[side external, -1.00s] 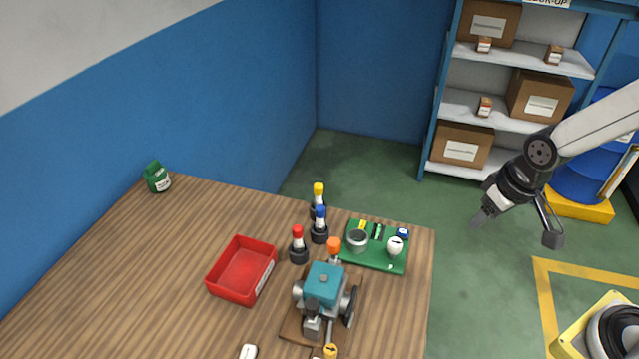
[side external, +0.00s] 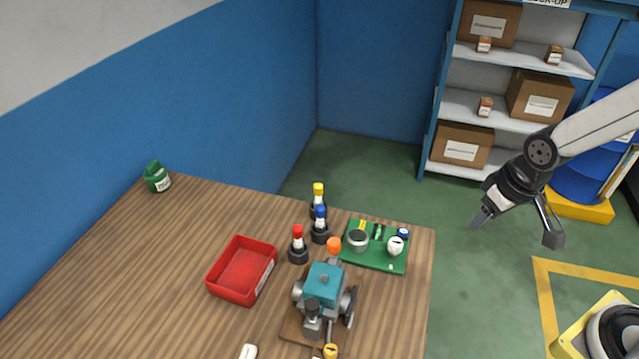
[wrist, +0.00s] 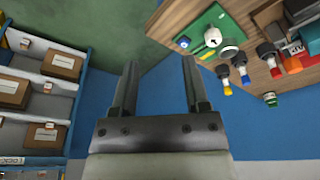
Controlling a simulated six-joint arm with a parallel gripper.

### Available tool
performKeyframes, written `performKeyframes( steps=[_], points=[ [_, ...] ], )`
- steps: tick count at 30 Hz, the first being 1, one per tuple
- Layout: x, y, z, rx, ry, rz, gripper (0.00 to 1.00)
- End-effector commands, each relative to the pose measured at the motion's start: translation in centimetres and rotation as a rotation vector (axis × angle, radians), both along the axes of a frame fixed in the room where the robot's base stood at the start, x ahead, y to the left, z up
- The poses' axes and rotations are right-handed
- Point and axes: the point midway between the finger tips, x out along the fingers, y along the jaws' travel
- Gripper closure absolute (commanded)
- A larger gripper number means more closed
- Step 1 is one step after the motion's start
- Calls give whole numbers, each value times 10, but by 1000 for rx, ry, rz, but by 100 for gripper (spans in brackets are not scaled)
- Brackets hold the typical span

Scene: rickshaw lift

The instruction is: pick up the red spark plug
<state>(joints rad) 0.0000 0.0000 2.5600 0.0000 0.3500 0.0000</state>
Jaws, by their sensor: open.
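The red spark plug (side external: 297,240) stands upright in a dark round holder on the wooden table, left of the blue one and between the red tray and the engine. In the wrist view a red-tipped plug (wrist: 274,70) shows at the upper right. A blue spark plug (side external: 320,222) and a yellow spark plug (side external: 318,197) stand in similar holders behind it. My gripper (side external: 518,228) is open and empty, raised well to the right of the table. In the wrist view its two fingers (wrist: 158,80) are spread with nothing between them.
A red tray (side external: 243,270) lies left of the plugs. A teal engine (side external: 324,285) with an orange-topped part (side external: 334,246) stands close in front. A green board (side external: 380,262) with small parts lies to the right. The table's left side is clear apart from a green container (side external: 157,178).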

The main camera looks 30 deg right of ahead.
Motion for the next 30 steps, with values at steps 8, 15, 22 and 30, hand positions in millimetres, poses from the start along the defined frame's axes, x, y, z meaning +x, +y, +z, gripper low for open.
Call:
performKeyframes(
  steps=[8,15,22,30],
  points=[
    [0,0,0,0,0,0,27],
    [1,0,0,-1,0,5,27],
    [21,9,2,-14,12,88,27],
    [76,43,5,-52,50,349,27]
  ],
)
